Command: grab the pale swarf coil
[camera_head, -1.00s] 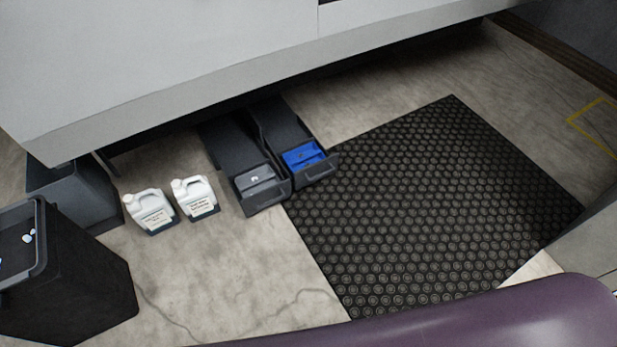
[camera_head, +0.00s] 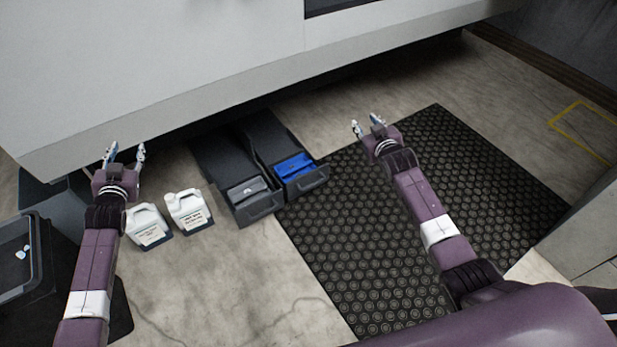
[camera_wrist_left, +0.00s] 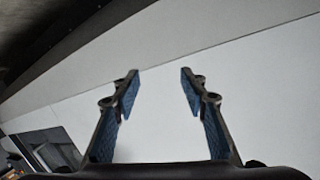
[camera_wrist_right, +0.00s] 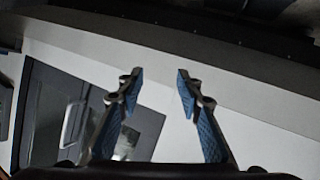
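I cannot make out a swarf coil for certain. A small pale item (camera_head: 22,252) lies in the dark tray-topped bin at the left edge, and a small pale spot (camera_head: 250,189) shows on the grey block in the left drawer; both are too small to identify. My left gripper (camera_head: 125,152) is open and empty, raised in front of the white machine. Its spread fingers (camera_wrist_left: 160,78) show in the left wrist view. My right gripper (camera_head: 366,122) is open and empty above the mat's far left part. Its spread fingers (camera_wrist_right: 157,76) show in the right wrist view.
Two white jugs (camera_head: 147,225) (camera_head: 189,212) stand on the floor beside two pulled-out dark drawers (camera_head: 262,210). A blue block (camera_head: 295,166) lies in the right drawer. The white machine (camera_head: 150,60) overhangs behind. A black studded mat (camera_head: 360,260) covers the floor at right.

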